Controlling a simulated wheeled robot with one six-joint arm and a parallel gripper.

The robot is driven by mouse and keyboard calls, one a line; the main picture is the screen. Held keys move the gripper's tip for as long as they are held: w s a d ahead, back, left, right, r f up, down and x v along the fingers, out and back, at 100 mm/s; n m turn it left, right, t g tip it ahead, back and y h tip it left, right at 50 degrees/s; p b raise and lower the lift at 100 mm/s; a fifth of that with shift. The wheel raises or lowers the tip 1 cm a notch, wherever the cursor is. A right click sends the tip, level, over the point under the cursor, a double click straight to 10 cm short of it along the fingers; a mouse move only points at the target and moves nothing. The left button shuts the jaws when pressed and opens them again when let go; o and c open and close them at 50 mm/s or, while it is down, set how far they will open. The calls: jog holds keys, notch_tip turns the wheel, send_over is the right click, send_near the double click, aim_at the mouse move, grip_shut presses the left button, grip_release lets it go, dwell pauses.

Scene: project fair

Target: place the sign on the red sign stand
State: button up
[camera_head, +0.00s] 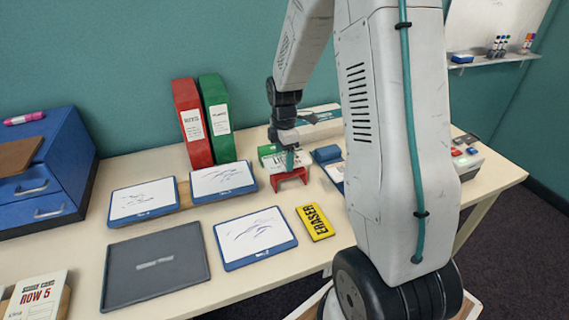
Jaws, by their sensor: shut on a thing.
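The red sign stand (291,177) is a small red bracket on the table, just left of my arm's column. A white and green sign (270,152) is at my gripper (291,160), directly above and behind the stand. My gripper points down and is shut on the sign; its fingers hide part of it. I cannot tell whether the sign touches the stand or is just above it.
Small whiteboards (254,237) and a dark grey mat (156,267) lie left. Red (191,122) and green (216,115) binders stand behind. A blue drawer unit (44,170) is far left. A card (38,294) stands front left.

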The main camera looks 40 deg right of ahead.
notch_tip(320, 180, down, 3)
jog(key=shift+s+d+f, duration=0.1)
jog(key=shift+f, duration=0.05)
jog(key=shift+f, duration=0.1)
jog(key=o, duration=1.1)
jog(key=shift+c, duration=0.2)
notch_tip(320, 180, up, 12)
jog(key=s+a+r+m, duration=0.6)
jog(key=s+a+r, duration=0.4)
jog(key=s+r, duration=0.1)
jog(key=s+a+r+m, duration=0.1)
jog(key=s+a+m, duration=0.2)
jog(key=s, duration=0.5)
jog(key=s+a+m+t, duration=0.1)
jog(key=s+a+m, duration=0.3)
jog(key=s, duration=0.4)
jog(key=shift+s+r+m, duration=0.2)
jog(key=shift+r+m, duration=0.2)
jog(key=shift+m, duration=0.5)
